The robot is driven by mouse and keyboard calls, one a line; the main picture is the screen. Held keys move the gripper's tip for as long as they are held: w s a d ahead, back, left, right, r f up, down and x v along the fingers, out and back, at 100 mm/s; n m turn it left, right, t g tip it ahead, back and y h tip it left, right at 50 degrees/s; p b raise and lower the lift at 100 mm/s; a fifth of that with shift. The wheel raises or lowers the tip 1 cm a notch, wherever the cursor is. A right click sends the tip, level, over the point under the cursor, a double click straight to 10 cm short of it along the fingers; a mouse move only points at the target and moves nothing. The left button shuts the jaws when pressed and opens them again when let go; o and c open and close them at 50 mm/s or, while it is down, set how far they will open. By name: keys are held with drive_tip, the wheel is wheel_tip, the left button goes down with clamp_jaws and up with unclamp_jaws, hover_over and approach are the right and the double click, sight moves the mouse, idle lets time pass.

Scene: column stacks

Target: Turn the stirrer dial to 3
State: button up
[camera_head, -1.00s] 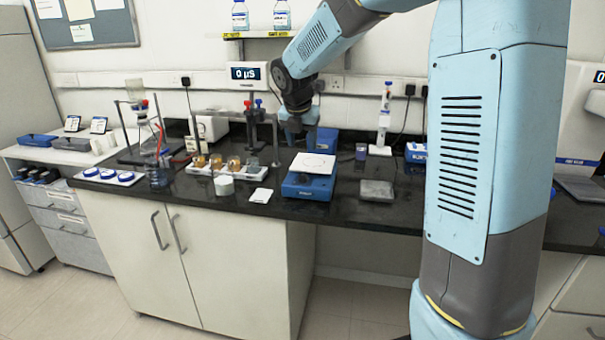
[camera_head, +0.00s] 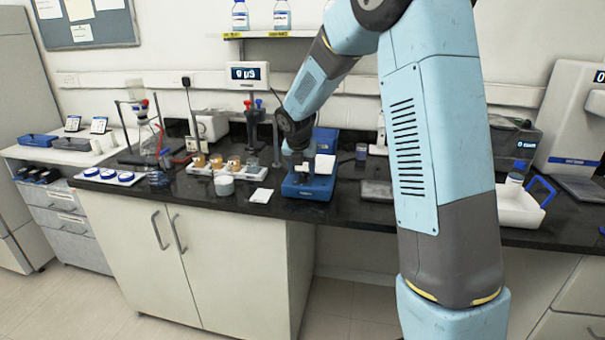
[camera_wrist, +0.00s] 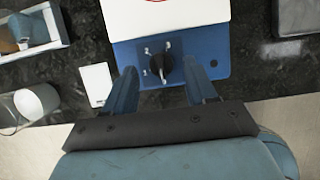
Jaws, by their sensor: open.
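The blue stirrer (camera_head: 313,188) with its white top plate (camera_head: 324,164) stands on the black bench. In the wrist view its blue body (camera_wrist: 216,63) shows a black dial (camera_wrist: 160,66) with a pale pointer line and several small white marks around it. My gripper (camera_wrist: 163,84) is open, with one finger on each side of the dial. In the head view my gripper (camera_head: 301,172) is over the front of the stirrer and hides the dial.
A grey plate (camera_head: 376,191) is to the right.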

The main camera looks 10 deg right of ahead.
drive_tip(key=shift+x, duration=1.05)
drive_tip(key=shift+c, duration=0.3)
drive_tip(key=c, duration=0.9)
drive_tip(key=shift+c, duration=0.2)
